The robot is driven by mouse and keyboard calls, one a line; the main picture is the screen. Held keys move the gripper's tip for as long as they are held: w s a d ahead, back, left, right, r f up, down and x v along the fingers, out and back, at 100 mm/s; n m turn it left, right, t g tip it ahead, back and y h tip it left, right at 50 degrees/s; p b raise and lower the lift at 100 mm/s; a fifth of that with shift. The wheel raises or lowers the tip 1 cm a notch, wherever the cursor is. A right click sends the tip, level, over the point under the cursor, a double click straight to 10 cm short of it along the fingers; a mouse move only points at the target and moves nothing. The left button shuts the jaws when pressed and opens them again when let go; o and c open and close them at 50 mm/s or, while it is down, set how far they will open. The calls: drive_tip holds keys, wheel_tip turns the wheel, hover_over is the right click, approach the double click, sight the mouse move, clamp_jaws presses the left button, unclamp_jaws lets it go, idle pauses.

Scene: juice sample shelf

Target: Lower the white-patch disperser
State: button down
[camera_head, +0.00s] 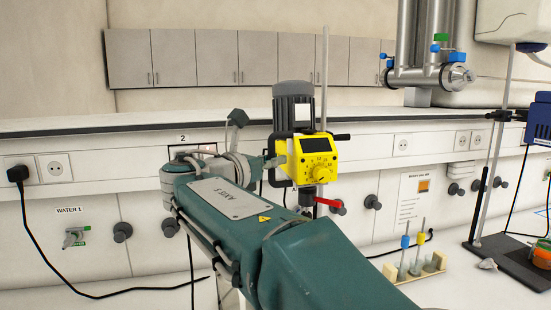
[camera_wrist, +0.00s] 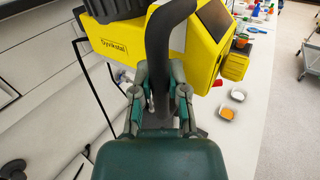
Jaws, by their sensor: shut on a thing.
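The white-patch disperser (camera_head: 313,158) is a yellow unit with a dial, a dark display and a grey motor on top. A white patch (camera_head: 302,114) shows on the motor. It is mounted at an upright metal rod (camera_head: 325,65). The disperser's yellow body also fills the top of the wrist view (camera_wrist: 205,45). My gripper (camera_head: 273,161) is at the disperser's left side. In the wrist view my gripper (camera_wrist: 160,95) is shut on the black handle (camera_wrist: 161,45). The disperser's lower end is partly hidden behind my arm.
A red-handled clamp (camera_head: 330,203) is below the disperser. A rack (camera_head: 418,268) with blue- and yellow-topped tubes stands to the right on the bench. A blue device (camera_head: 538,120) on another stand is at far right. Small dishes (camera_wrist: 228,113) lie on the bench in the wrist view.

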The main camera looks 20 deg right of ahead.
wheel_tip(320, 180, down, 17)
drive_tip(key=shift+a, duration=0.2)
idle(0.5)
drive_tip(key=shift+f, duration=0.1)
drive_tip(key=c, duration=0.7)
unclamp_jaws()
drive_tip(key=shift+a, duration=0.1)
drive_tip(key=shift+o, duration=0.3)
drive_tip(key=shift+s+a, duration=0.1)
drive_tip(key=shift+a, duration=0.1)
drive_tip(key=shift+d, duration=0.1)
drive_tip(key=v, duration=1.2)
